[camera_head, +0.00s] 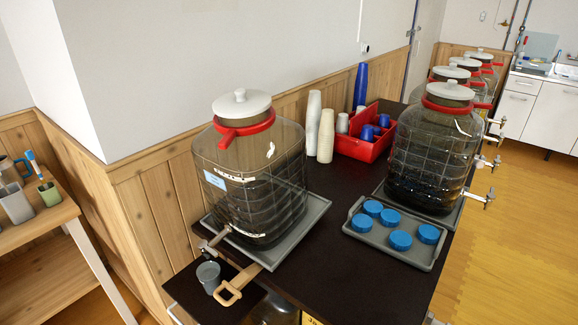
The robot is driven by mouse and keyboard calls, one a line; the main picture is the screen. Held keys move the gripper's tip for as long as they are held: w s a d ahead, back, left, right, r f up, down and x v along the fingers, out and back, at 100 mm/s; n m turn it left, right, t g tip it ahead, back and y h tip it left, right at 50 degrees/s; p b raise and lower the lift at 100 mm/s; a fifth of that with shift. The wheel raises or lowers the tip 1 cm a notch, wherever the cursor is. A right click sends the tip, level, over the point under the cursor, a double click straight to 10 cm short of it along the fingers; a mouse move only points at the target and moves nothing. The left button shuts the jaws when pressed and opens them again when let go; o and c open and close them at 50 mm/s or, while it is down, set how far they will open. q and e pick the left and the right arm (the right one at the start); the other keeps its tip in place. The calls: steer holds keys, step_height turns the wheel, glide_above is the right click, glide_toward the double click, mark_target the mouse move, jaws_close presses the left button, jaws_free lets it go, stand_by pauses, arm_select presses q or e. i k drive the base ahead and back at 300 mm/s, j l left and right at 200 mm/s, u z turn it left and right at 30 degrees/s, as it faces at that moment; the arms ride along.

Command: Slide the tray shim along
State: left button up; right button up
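A large glass jar (270,185) with a white lid and red collar stands on a grey tray (298,241) on the dark table. A light wooden piece with a looped handle, which looks like the tray shim (238,283), sticks out from the tray's front left edge. Its far end is hidden, and I cannot tell how far it reaches under the tray. The jar's tap (213,243) points to the front left, above a small grey cup (208,277). Neither of my grippers is in view.
A second jar (428,150) stands at right behind a grey tray (424,263) of several blue lids. White cup stacks (313,123) and a red bin (354,147) stand at the back. The dark tabletop (350,284) is clear at front centre. A wooden shelf (40,225) stands left.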

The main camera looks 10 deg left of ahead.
mark_target(237, 284)
steer(key=u, duration=1.15)
